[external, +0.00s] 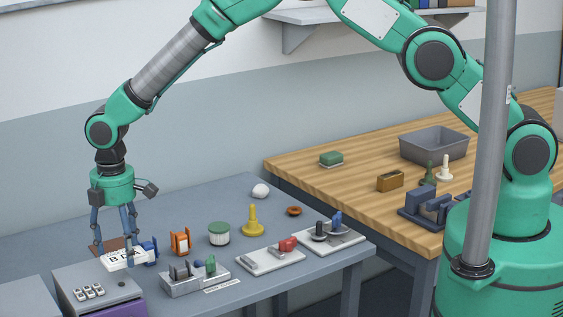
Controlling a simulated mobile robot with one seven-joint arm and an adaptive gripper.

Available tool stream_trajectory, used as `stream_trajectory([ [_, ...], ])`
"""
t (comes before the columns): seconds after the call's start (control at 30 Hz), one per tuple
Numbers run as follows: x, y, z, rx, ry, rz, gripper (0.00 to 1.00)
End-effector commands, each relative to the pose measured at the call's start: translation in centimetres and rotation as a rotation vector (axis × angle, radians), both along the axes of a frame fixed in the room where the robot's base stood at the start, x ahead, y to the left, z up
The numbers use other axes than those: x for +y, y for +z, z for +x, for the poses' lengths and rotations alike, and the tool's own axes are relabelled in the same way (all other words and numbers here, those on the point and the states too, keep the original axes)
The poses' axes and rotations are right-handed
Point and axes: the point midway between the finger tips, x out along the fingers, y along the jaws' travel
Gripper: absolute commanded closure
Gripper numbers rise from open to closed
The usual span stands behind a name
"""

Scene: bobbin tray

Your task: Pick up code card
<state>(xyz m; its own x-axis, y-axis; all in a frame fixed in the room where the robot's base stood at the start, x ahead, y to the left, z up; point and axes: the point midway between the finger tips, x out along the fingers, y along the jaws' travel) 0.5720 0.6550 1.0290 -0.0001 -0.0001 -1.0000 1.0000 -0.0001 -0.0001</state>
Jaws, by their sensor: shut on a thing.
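The code card (124,262) is a white piece with dark markings at the left of the grey table. My gripper (117,249) points down over it, with its blue fingers shut on the card. The fingers cover part of the card. I cannot tell whether the card is lifted clear of the table.
A brown flat piece (106,243) and a blue object (151,252) are close to the card. A grey box (90,273) with small keys stands in front. An orange holder (180,241) and green-lidded jar (219,233) stand to the right. The grey table's (215,203) back is mostly clear.

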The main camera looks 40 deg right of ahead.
Motion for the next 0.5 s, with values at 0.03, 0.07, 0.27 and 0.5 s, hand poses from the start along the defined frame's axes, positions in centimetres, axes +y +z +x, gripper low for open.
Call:
stream_trajectory([
  [0.03,-0.6,0.1,-0.5,0.000,0.000,0.000,0.61],
  [0.07,-0.9,0.1,-0.8,0.000,0.000,0.000,0.61],
  [0.27,-2.7,0.4,-2.4,0.000,0.000,0.000,0.61],
  [0.5,-4.0,0.5,-3.6,-0.001,0.000,0.001,0.61],
])
